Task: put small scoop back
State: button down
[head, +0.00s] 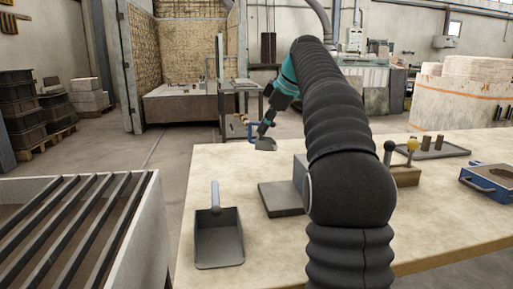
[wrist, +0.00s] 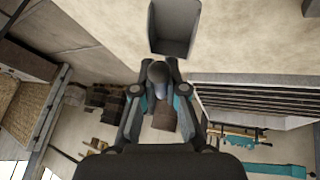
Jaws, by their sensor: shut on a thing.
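My gripper (head: 266,128) is in the air over the far edge of the table, left of my forearm. It is shut on the small scoop (head: 265,144), a small grey piece that hangs just below the fingers. In the wrist view my fingers (wrist: 157,75) close around a grey part of the scoop with a rounded end (wrist: 158,70); the rest of the scoop is hard to make out there. A wooden block (head: 407,176) at the right holds upright handles, one with a black knob (head: 389,146) and one with a yellow knob (head: 412,144).
A wide grey pan-shaped scoop (head: 219,240) lies on the table's left part, also in the wrist view (wrist: 174,30). A dark flat plate (head: 280,199) is partly behind my arm. A slatted bin (head: 150,235) adjoins left.

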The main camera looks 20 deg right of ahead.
aim_at(258, 140)
jog(key=shift+w+a+f, duration=0.35)
jog(key=shift+a+f, duration=0.05)
jog(key=shift+a, duration=0.1)
jog(key=shift+w+a+f, duration=0.3)
jog(key=shift+a+f, duration=0.05)
jog(key=shift+a, duration=0.15)
jog(key=shift+f+b, duration=0.8)
jog(key=shift+f, duration=1.1)
jog(key=shift+f, duration=0.1)
jog(key=shift+f, duration=0.1)
jog(key=c, duration=1.2)
grip_release()
jog(key=shift+r, duration=0.35)
jog(key=p+v, duration=0.3)
jog(key=v, duration=0.8)
jog(key=shift+s+d+r, duration=0.15)
jog(key=shift+s+r, duration=0.05)
jog(key=shift+r, duration=0.1)
